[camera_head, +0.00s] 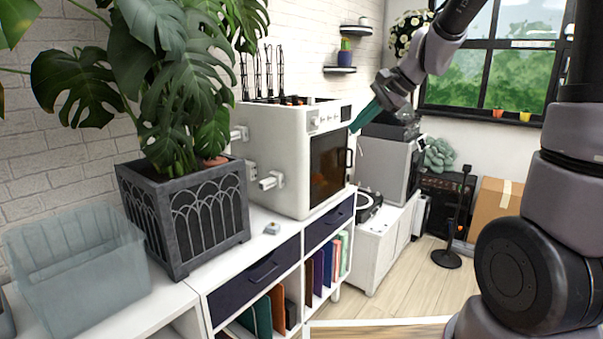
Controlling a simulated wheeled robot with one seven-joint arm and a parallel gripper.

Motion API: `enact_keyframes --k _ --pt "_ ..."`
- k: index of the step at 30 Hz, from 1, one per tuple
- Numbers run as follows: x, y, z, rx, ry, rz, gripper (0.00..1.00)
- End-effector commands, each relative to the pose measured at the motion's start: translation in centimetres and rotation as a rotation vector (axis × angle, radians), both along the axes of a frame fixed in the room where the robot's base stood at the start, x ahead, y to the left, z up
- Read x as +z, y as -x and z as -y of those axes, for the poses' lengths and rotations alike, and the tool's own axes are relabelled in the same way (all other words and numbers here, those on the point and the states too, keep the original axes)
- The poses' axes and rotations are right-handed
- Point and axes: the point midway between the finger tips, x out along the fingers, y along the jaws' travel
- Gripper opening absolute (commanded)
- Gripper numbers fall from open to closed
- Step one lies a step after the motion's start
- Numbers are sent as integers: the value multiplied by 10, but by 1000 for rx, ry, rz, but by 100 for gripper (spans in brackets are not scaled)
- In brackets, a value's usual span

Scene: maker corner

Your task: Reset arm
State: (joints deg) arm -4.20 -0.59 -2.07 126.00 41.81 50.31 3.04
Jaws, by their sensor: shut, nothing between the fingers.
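My arm enters at the right and reaches up and across the top of the picture. My gripper (364,118) shows at its end as a narrow teal shape, pointing down and left beside the upper right corner of a white boxy machine (272,150). The fingers are shut with nothing held. The machine has a dark glass door, which is closed, and stands on a white shelf unit (180,305). I cannot tell how much space lies between the gripper and the machine.
A large plant in a dark planter (187,215) and a translucent bin (85,270) stand on the shelf unit. Behind are a turntable (368,203), a grey box (386,165), a microphone stand (447,258) and a cardboard box (490,208). Some wooden floor (400,285) is clear.

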Motion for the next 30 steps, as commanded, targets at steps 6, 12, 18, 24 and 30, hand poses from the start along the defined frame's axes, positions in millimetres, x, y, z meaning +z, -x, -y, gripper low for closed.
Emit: enact_keyframes --k 6,12,18,24,30 --pt "44 85 37 143 224 182 0" --pt "58 152 72 239 455 321 0" --pt "60 192 98 286 621 399 0" --pt "59 203 106 298 672 419 0" --pt "59 203 106 298 672 419 0"
